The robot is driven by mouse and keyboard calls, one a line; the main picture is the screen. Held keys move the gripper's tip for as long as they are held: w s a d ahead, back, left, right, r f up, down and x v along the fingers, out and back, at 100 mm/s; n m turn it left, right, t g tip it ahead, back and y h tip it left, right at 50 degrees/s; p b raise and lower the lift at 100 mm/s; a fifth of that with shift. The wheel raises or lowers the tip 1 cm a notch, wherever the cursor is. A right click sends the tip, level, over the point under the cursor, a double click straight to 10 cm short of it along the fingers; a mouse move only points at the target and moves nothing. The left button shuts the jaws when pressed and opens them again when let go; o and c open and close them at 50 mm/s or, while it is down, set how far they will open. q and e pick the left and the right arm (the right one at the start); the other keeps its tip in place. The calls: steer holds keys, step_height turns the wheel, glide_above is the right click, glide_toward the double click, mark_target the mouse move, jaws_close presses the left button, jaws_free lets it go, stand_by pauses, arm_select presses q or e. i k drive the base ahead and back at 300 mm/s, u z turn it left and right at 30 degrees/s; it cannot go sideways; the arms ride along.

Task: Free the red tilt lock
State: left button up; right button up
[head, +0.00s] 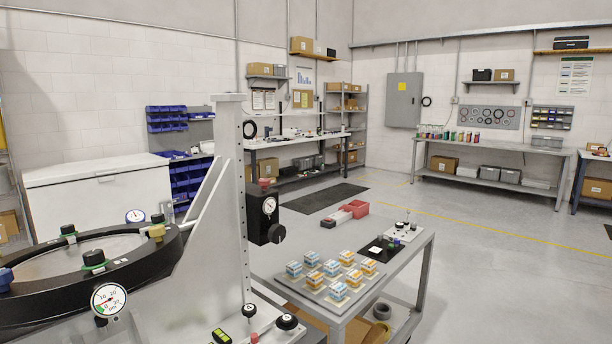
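The mirror fixture fills the lower left, with a thick black ring (150,262) around a pale disc and a light grey upright post (229,180). A black block with a small dial (263,207) is mounted on the post's right side. A small red piece (265,183) sits on top of that block. Another small red piece (254,337) shows at the bottom edge. I cannot tell which of these is the red tilt lock, nor its locked state. Neither of my grippers is in view.
Black knobs (287,321) are at the bottom. A grey cart (412,262) carrying several small boxes stands right of the fixture. Open floor lies beyond it.

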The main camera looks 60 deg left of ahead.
mark_target(264, 182)
steer(key=i, duration=0.65)
steer(key=u, duration=2.85)
steer(key=i, duration=1)
